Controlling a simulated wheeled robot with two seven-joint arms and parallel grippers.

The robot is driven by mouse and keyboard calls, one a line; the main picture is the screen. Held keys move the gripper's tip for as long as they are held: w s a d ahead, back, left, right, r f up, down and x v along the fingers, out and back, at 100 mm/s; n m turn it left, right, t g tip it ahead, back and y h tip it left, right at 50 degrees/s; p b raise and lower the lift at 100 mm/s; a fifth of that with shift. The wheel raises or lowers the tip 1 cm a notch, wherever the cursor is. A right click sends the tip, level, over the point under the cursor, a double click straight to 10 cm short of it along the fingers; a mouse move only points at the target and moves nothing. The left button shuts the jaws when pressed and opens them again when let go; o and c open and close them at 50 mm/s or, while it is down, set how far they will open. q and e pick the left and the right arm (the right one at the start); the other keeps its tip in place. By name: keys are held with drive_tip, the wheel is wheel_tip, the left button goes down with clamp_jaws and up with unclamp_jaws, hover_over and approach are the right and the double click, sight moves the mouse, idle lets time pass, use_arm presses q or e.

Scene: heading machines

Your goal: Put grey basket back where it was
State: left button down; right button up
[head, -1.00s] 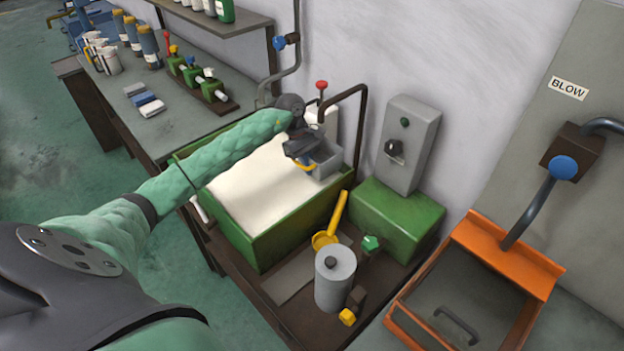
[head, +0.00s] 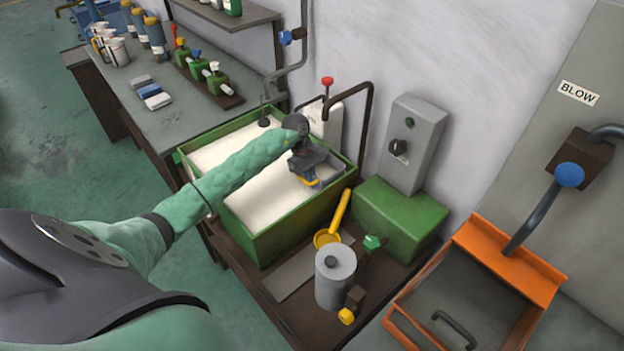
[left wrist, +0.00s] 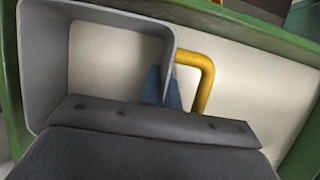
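The grey basket (head: 330,172) is a small open box with a yellow handle (head: 308,182). It is at the right end of the green tank (head: 285,238), which is full of white liquid. I cannot tell whether its underside touches the liquid. My left gripper (head: 305,166) is at the basket's handle side. In the left wrist view the basket (left wrist: 45,75) is at the upper left, and the blue fingertips (left wrist: 163,92) are close together at its wall beside the yellow handle (left wrist: 206,75), appearing shut on it. My right gripper is out of view.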

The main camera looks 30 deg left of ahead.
use_arm(q)
drive_tip(key=shift+a, duration=0.1)
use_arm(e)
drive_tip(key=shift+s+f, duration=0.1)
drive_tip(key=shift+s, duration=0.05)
use_arm(q)
drive_tip(key=shift+f, duration=0.1)
drive_tip(key=c, duration=2)
unclamp_jaws()
drive_tip(key=o, duration=0.3)
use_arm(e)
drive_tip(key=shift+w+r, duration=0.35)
